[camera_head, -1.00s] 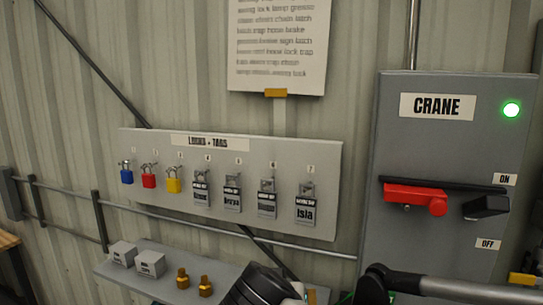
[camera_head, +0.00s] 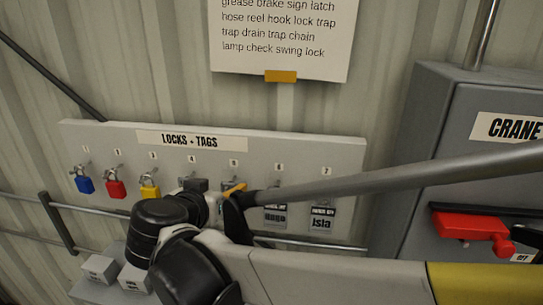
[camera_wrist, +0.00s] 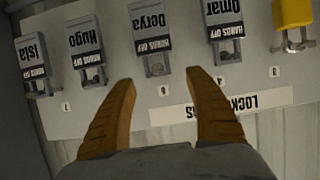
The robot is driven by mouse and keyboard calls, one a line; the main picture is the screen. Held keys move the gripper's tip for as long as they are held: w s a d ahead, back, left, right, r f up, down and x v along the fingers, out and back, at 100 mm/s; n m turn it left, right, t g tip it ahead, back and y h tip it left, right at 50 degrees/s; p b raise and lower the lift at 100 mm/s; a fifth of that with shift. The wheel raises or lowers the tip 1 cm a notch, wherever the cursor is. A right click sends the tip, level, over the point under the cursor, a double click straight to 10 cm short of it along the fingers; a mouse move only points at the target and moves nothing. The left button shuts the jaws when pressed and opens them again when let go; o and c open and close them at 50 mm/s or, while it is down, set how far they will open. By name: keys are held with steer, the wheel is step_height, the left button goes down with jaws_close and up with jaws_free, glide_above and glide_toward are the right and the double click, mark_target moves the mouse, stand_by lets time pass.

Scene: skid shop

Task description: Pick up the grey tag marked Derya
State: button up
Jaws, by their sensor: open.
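The grey tag marked Derya (camera_wrist: 150,30) hangs on the board, upside down in the wrist view, with a band reading HANDS OFF. It is hidden behind my arm in the head view. My gripper (camera_wrist: 160,78) is open and empty. Its two orange fingers point toward the Derya tag, one to each side of its column, with the tag beyond the fingertips. In the head view an orange finger of my gripper (camera_head: 235,190) shows in front of the board near number 5.
Grey tags marked Hugo (camera_wrist: 82,40), Isla (camera_wrist: 32,57) and Omar (camera_wrist: 222,25) hang beside it. Blue (camera_head: 84,185), red (camera_head: 116,189) and yellow (camera_head: 150,192) padlocks hang left on the board (camera_head: 345,150). The crane box (camera_head: 440,140) with a red handle stands right.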

mark_target(229, 186)
steer(key=x, duration=0.2)
steer(key=p+x, duration=0.1)
steer(key=x, duration=0.1)
steer(key=shift+s+d+f, duration=0.1)
steer(key=shift+d, duration=0.1)
steer(key=shift+w+a+f, duration=0.1)
steer(key=shift+w+f, duration=0.1)
steer(key=shift+w, duration=0.15)
steer(key=shift+s+r, duration=0.1)
steer(key=shift+s, duration=0.1)
steer(key=shift+c, duration=0.9)
steer(key=shift+w, duration=0.1)
steer(key=c, duration=1)
